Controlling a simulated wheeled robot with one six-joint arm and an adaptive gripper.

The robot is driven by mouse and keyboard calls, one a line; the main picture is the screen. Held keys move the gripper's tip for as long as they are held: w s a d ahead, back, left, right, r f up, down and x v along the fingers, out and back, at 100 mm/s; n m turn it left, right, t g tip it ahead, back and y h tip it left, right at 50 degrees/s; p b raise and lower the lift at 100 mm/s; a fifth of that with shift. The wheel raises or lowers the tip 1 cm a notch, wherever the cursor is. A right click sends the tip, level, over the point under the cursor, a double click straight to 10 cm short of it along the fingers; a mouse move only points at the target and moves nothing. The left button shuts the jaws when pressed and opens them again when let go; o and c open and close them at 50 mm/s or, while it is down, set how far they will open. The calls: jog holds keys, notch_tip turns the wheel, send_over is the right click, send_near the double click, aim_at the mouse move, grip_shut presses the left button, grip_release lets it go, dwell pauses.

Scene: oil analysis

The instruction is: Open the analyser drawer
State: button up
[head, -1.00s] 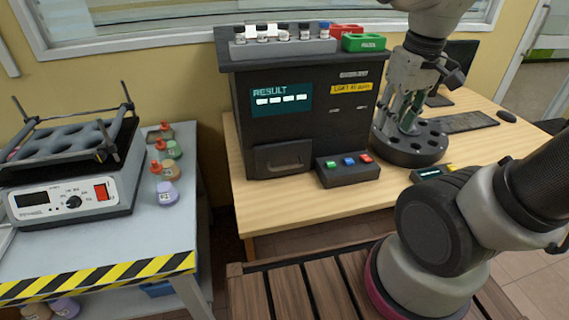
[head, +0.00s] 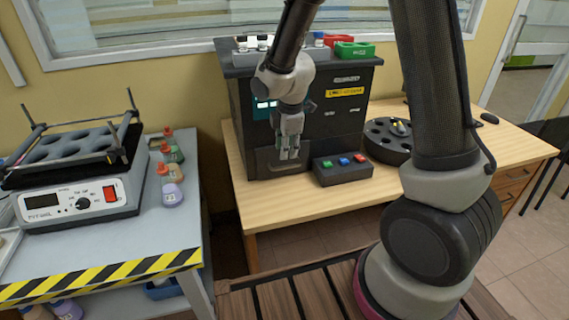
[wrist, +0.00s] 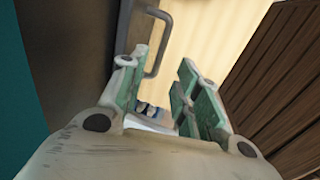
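The black analyser (head: 335,115) stands on the wooden table. Its drawer (head: 264,163) is at the lower left of its front face and looks flush with it. My gripper (head: 289,153) hangs in front of the analyser, pointing down, just right of the drawer's middle. In the wrist view the drawer's bar handle (wrist: 158,40) shows at the top, beyond my gripper's (wrist: 160,70) left finger. The two green fingers stand apart with nothing between them. I cannot tell whether a finger touches the handle.
A control box (head: 343,170) with blue, green and red buttons sits right of the drawer. A black round rack (head: 388,140) stands further right. A vial rack (head: 240,48) and a green tray (head: 354,49) sit on top. The shaker bench (head: 190,225) is at the left.

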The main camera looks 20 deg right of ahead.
aim_at(286, 167)
jog(key=f, duration=0.3)
jog(key=w+f, duration=0.1)
jog(key=f, duration=0.2)
jog(key=shift+w+d+f, duration=0.1)
jog(key=shift+w+f, duration=0.05)
jog(key=shift+f, duration=0.25)
grip_shut()
